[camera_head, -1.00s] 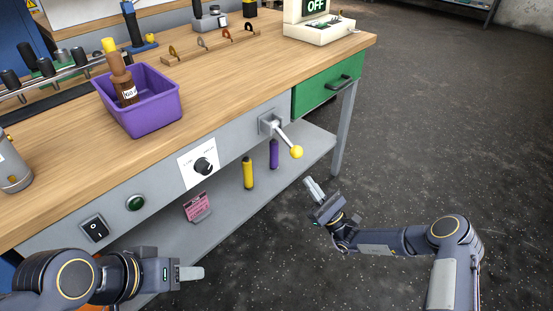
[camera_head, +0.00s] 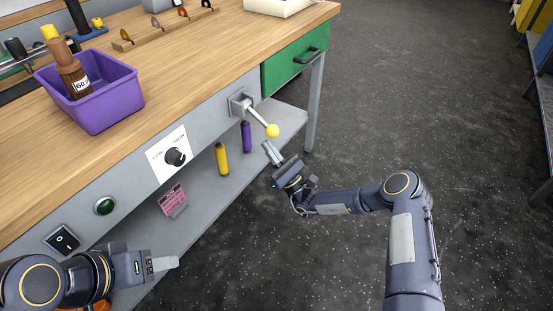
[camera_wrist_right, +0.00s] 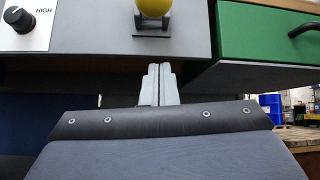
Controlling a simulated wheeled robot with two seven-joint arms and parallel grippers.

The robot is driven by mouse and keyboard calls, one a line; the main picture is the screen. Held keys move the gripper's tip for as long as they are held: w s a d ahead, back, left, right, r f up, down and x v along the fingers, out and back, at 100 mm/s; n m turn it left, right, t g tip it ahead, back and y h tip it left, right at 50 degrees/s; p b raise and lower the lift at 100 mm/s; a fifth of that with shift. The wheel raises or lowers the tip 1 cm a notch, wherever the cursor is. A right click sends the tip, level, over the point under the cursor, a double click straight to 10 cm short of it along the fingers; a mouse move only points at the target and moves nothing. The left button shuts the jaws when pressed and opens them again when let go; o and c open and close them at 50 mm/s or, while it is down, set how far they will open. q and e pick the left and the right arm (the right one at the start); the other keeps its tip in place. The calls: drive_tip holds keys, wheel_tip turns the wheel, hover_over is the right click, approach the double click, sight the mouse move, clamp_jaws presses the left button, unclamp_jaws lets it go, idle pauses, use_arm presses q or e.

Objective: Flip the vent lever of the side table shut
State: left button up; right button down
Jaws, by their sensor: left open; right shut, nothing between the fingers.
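The vent lever (camera_head: 257,116) is a metal rod with a yellow ball knob (camera_head: 272,131) on a grey mount (camera_head: 239,103) on the front panel of the side table (camera_head: 205,115). The rod points outward and down to the right. My right gripper (camera_head: 267,147) is shut and empty, just below the knob, with a small apparent gap. In the right wrist view the knob (camera_wrist_right: 154,7) shows at the top, above the shut fingers (camera_wrist_right: 159,84). My left gripper (camera_head: 172,262) is at the lower left near the rocker switch, away from the lever; its finger gap is hard to see.
The panel also carries a black dial (camera_head: 175,157), a green button (camera_head: 104,206) and a rocker switch (camera_head: 62,240). A green drawer (camera_head: 296,66) is right of the lever. Yellow (camera_head: 221,159) and purple (camera_head: 246,137) cylinders stand on the lower shelf.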

sight(261, 120)
drive_tip(key=r, duration=0.1)
drive_tip(key=r+b, duration=0.1)
drive_tip(key=r, duration=0.3)
drive_tip(key=shift+s, duration=0.25)
drive_tip(key=shift+r, duration=0.1)
